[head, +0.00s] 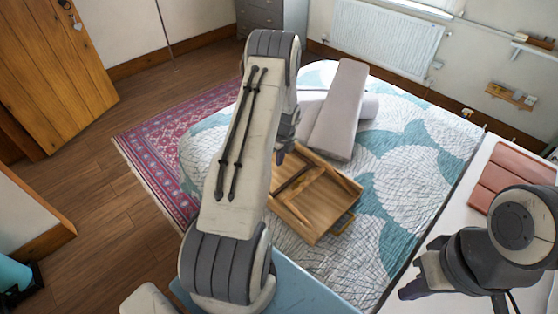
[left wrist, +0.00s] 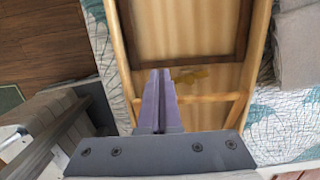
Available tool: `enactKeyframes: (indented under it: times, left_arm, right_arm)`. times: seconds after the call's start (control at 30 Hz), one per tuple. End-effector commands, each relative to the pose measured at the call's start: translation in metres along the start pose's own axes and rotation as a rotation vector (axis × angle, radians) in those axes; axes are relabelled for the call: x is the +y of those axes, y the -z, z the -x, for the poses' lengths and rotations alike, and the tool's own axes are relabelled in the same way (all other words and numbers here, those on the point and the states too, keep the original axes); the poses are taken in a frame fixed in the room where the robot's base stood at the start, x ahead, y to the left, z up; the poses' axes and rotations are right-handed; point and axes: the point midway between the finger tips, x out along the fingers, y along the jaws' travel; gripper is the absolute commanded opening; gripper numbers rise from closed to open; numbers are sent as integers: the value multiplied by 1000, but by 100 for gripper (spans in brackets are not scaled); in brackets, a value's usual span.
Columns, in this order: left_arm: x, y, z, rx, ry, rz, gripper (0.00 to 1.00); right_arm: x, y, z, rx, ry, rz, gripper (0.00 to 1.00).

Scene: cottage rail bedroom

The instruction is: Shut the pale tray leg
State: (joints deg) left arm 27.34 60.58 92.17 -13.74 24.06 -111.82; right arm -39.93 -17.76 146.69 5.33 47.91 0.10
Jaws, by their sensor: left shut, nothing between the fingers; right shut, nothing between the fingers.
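The wooden tray (head: 308,233) lies on the bed with its underside up. In the left wrist view, the pale tray leg's crossbar (left wrist: 208,98) spans the tray below a dark brown leg frame (left wrist: 190,60). How far the pale leg is folded is hard to tell. My left gripper (head: 281,158) is at the tray's far left edge, partly hidden by my arm. In the left wrist view its fingers (left wrist: 160,72) are together and empty, over the tray, near the left end of the pale crossbar; contact is unclear. My right gripper (head: 404,293) is shut and empty, away from the tray.
A grey cushion (head: 339,110) lies on the patterned bedspread (head: 415,160) just beyond the tray. A white surface with a reddish folded item (head: 507,172) is at the right. Bare bedspread lies right of the tray. A red rug (head: 160,142) is on the floor at the left.

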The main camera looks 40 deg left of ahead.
Motion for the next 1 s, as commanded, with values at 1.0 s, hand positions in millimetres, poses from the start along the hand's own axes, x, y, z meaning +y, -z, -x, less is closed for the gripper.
enactKeyframes:
  times: [1.0]
  left_arm:
    - [0,122,51,-153,-6,1,0]
  right_arm:
    - [11,-8,-151,1,0,2,0]
